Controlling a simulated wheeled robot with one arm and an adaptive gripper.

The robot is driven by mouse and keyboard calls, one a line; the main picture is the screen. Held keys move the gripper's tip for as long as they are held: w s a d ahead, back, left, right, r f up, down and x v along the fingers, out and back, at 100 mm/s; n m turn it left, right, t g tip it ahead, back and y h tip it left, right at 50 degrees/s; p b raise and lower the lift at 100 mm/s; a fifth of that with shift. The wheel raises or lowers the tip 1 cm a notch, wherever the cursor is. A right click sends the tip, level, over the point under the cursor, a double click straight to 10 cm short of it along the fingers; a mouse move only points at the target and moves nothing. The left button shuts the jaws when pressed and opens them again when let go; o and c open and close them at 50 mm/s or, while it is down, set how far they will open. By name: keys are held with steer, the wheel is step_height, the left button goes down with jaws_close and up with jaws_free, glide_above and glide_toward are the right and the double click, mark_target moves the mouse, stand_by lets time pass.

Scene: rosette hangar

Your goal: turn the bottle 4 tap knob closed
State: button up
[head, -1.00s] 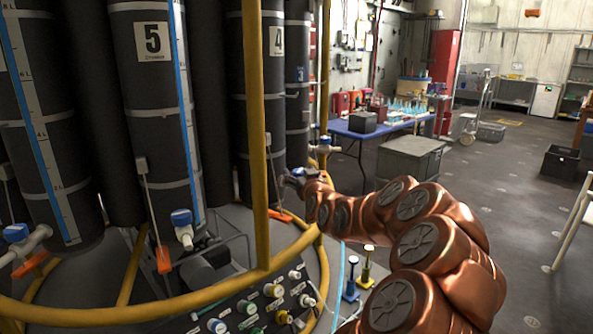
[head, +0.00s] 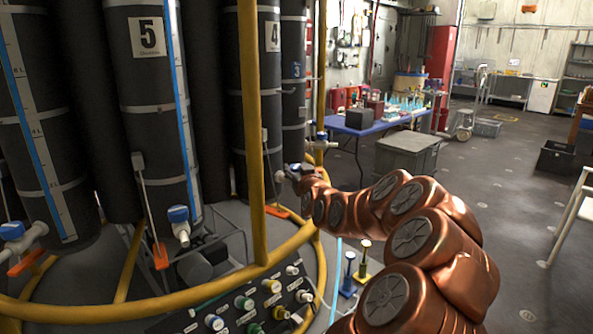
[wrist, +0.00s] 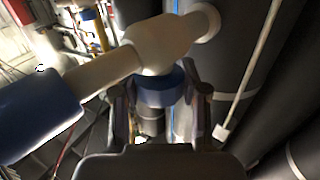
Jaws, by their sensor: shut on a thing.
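Bottle 4 (head: 273,95) is a tall dark cylinder with a white label, partly behind a yellow post in the head view. My gripper (head: 293,172) is at the low front of it, and the tap there is mostly hidden. In the wrist view my gripper (wrist: 159,98) has one finger on each side of a blue tap knob (wrist: 160,88) and is shut on it. The knob sits against a pale tap body (wrist: 158,42). A pale pipe runs left from this body to a larger blue end piece (wrist: 38,112).
A yellow post (head: 250,130) and curved yellow rail (head: 130,316) stand before the bottles. Bottle 5 (head: 152,110) has its own blue-knobbed tap (head: 178,214). A control panel (head: 235,312) lies below. A blue table (head: 365,130) and grey crate (head: 408,155) stand behind my arm.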

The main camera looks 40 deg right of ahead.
steer(key=shift+a+m+g+h, duration=0.15)
steer(key=shift+m+g+h, duration=0.3)
steer(key=shift+h, duration=0.25)
steer(key=shift+w+r+m+g+h+p, duration=0.15)
steer(key=shift+m+g+h+p, duration=0.2)
steer(key=shift+m+h, duration=0.25)
steer(key=shift+r+h, duration=0.1)
steer(key=shift+h, duration=0.2)
steer(key=shift+m+g+p, duration=0.35)
steer(key=shift+g+p, duration=0.05)
steer(key=shift+p, duration=0.2)
steer(key=shift+h, duration=0.3)
steer(key=shift+f, duration=0.2)
steer(key=o, duration=1.2)
steer(key=shift+c, duration=0.2)
steer(key=shift+s, duration=0.2)
